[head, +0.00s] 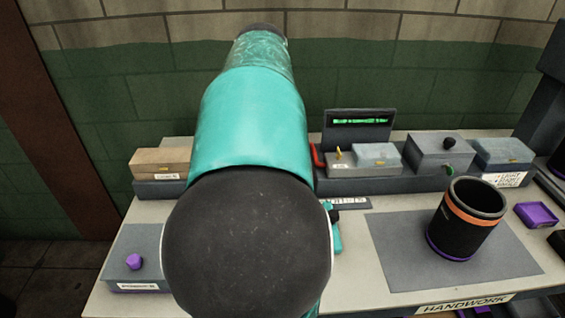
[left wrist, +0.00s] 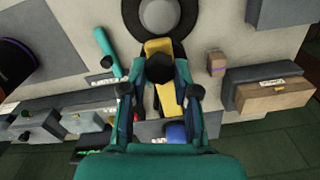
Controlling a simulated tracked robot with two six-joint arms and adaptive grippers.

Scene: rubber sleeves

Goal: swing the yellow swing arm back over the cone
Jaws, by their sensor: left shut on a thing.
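In the left wrist view my left gripper (left wrist: 160,68) is shut on the dark knob (left wrist: 160,72) of the yellow swing arm (left wrist: 158,46). The yellow arm shows above and below the knob, between my fingers. Its far end reaches the lower edge of a grey round piece with a pale middle (left wrist: 161,14), which looks like the cone seen from above. I cannot tell whether they touch. In the head view my large teal arm hides the gripper, swing arm and cone. My right gripper is in neither view.
A purple-knobbed box (head: 134,262) stands at the bench's left. A black cup with an orange band (head: 467,220) stands on a grey mat at the right. Several boxes and a lit display (head: 358,122) line the back. A teal rod (left wrist: 108,50) lies beside my gripper.

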